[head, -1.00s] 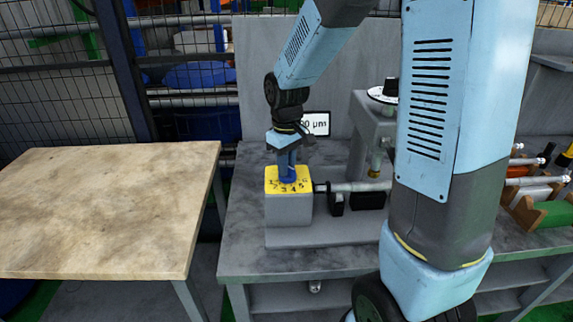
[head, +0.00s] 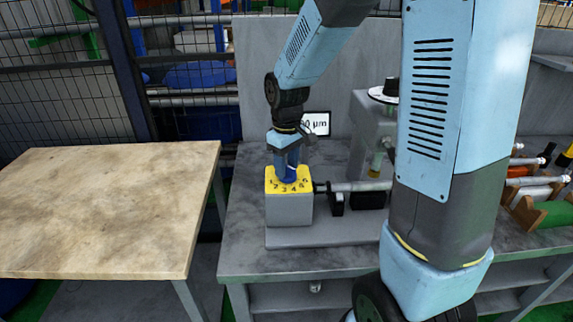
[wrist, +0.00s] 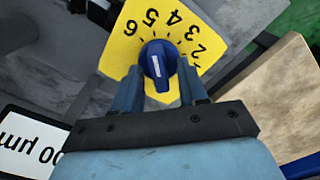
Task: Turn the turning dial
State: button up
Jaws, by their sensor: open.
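The turning dial is a blue round knob (wrist: 158,62) with a white line, on a yellow plate (wrist: 118,52) numbered 1 to 6. In the wrist view the line runs nearly up and down; I cannot tell which end is the pointer. In the head view the yellow plate (head: 305,184) tops a grey block, and my gripper (head: 289,178) points down over it, partly hiding the knob. In the wrist view my gripper (wrist: 161,72) is open, with one blue finger on each side of the knob. Whether the fingers touch it is unclear.
A small display reading "µm" (head: 316,123) stands behind the dial. A horizontal grey shaft (head: 360,186) and an upright grey column (head: 367,128) are to its right. An empty wooden table (head: 110,200) is at the left. Holders with tools (head: 530,205) are at the right.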

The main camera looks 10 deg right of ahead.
aim_at(287, 165)
jog(key=shift+r, duration=0.1)
notch_tip(287, 165, up, 14)
jog(key=shift+f, duration=0.25)
dwell(0.5)
jog(key=s+d+r+m+t, duration=0.2)
jog(key=s+d+m, duration=0.1)
jog(key=s, duration=0.6)
jog(key=s+d+r+m+t, duration=0.3)
jog(key=s+d, duration=0.3)
jog(key=s, duration=0.4)
jog(key=shift+d+m+t, duration=0.2)
jog(key=shift+m+t, duration=0.1)
jog(key=shift+m, duration=0.3)
